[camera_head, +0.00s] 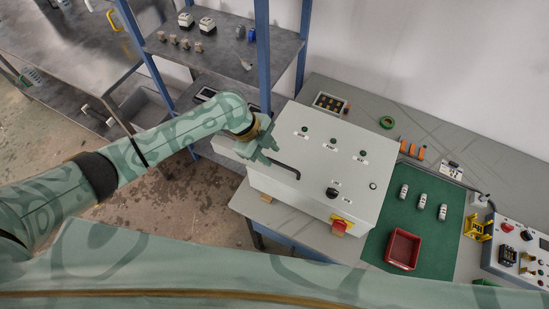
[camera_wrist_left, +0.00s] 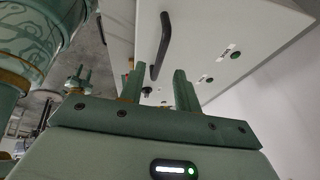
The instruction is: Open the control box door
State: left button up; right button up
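The control box (camera_head: 320,155) is a light grey box on the bench, and its door looks shut. A black bar handle (camera_head: 285,169) is on its top face near the left edge; it also shows in the left wrist view (camera_wrist_left: 162,45). My left gripper (camera_head: 270,153) is close to the handle, above the box's left edge. In the left wrist view its two fingers (camera_wrist_left: 157,88) are apart, with the handle's end seen beyond the gap; nothing is gripped. My right gripper (camera_wrist_left: 77,76) shows small in the left wrist view, its fingers apart and empty.
A black knob (camera_head: 332,193) and a red-and-yellow switch (camera_head: 340,226) are on the box. A green mat (camera_head: 433,232) with a red bin (camera_head: 402,249) lies to the right. A blue-framed shelf (camera_head: 262,50) stands behind my left arm.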

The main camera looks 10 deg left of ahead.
aim_at(278, 163)
pick_arm(q)
jog(key=x, duration=0.3)
jog(key=shift+d+f, duration=0.1)
jog(key=shift+f, duration=0.3)
pick_arm(e)
jog(key=shift+d+f, duration=0.15)
jog(key=shift+f, duration=0.15)
jog(key=shift+d, duration=0.1)
